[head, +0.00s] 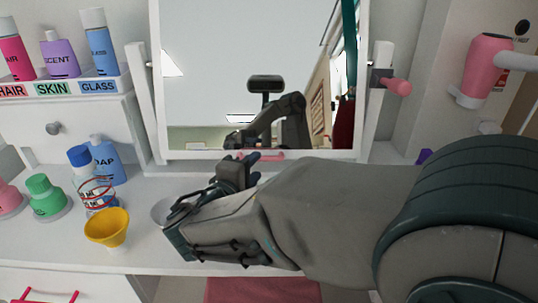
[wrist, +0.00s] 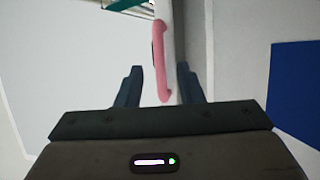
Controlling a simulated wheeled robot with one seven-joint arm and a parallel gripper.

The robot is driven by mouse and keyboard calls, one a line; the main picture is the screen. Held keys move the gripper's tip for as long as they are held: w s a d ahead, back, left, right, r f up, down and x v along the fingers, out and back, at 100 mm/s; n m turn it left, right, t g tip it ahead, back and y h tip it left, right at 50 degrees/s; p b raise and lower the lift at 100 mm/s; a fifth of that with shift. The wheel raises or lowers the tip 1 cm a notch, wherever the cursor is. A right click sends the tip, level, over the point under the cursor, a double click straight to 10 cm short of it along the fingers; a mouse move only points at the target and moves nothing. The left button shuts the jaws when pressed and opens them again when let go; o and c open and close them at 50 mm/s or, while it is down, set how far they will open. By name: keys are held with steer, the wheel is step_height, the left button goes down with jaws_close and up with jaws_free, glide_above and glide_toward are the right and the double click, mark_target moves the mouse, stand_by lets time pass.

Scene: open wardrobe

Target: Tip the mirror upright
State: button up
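The mirror (head: 215,60) hangs in a white frame between two white posts above the counter. Its exact tilt is hard to tell; its glass reflects my arm and part of the room. A pink handle (head: 268,154) sits on the lower edge of its frame. My gripper (head: 254,160) is at this lower edge, close to the handle, and partly hidden by my own wrist. In the wrist view the two dark fingers (wrist: 160,76) are apart, with the pink handle (wrist: 162,85) in the gap. I see no clear contact on both sides.
A pink knob (head: 397,86) sticks out at the right post. A yellow cup (head: 107,228), a clear bottle (head: 97,193) and a blue soap bottle (head: 108,165) stand left of my arm. A pink hair dryer (head: 486,65) hangs at the right. Labelled bottles line the left shelf.

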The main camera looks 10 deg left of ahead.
mark_target(261, 160)
steer(key=x, duration=0.5)
steer(key=shift+w, duration=0.3)
jaws_close()
